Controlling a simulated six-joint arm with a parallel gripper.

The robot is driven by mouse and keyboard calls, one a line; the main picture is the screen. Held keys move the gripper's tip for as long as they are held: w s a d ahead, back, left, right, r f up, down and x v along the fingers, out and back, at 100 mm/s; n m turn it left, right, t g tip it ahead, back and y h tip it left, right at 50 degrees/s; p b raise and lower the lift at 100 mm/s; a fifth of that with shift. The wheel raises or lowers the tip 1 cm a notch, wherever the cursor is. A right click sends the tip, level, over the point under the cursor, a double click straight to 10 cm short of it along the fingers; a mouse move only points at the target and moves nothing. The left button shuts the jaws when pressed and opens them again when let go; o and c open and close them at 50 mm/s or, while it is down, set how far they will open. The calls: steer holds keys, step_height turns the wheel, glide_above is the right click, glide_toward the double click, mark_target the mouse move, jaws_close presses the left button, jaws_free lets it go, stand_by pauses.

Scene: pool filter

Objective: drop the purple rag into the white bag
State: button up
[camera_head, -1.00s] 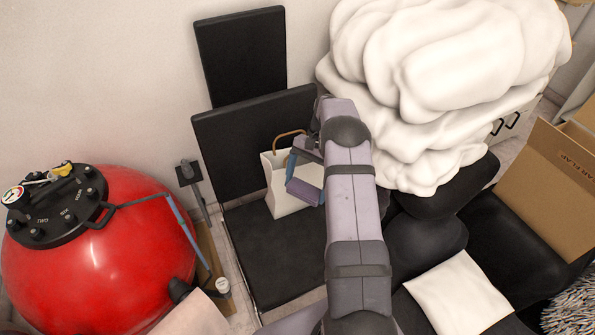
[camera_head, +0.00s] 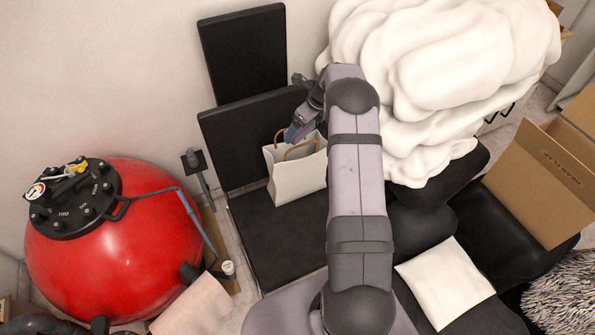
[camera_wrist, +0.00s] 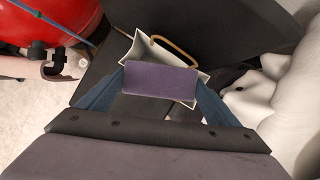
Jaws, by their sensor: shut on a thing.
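The purple rag (camera_wrist: 160,80) is a small folded block held between the two blue fingers of my gripper (camera_wrist: 158,84) in the wrist view. In the head view my gripper (camera_head: 292,134) is at the bag's upper left, and the rag can hardly be told apart from it. The white bag (camera_head: 297,182) stands upright on the black seat, with tan loop handles. In the wrist view the bag (camera_wrist: 142,47) shows behind the rag, which hides part of its mouth. I cannot tell whether the rag is inside the bag's rim.
A black chair (camera_head: 285,245) carries the bag, its backrest behind it. A white puffy heap (camera_head: 440,70) is right of my arm. A red round pool filter (camera_head: 100,250) stands at left. A cardboard box (camera_head: 535,185) and white cushion (camera_head: 445,283) are at right.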

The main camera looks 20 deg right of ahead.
steer(key=w+m, duration=0.1)
steer(key=w+d+r+m+h, duration=0.1)
steer(key=m, duration=0.1)
steer(key=w+m, duration=0.1)
steer(key=shift+d+r+m+h, duration=0.25)
steer(key=shift+d+m+h, duration=0.05)
steer(key=shift+h, duration=0.1)
steer(key=shift+f, duration=0.15)
step_height(320, 180, down, 6)
steer(key=b, duration=0.4)
steer(key=shift+b, duration=0.3)
steer(key=o, duration=0.9)
steer(key=shift+r, duration=0.3)
steer(key=shift+b+v, duration=0.85)
steer(key=shift+v, duration=2.7)
steer(key=shift+s, duration=0.2)
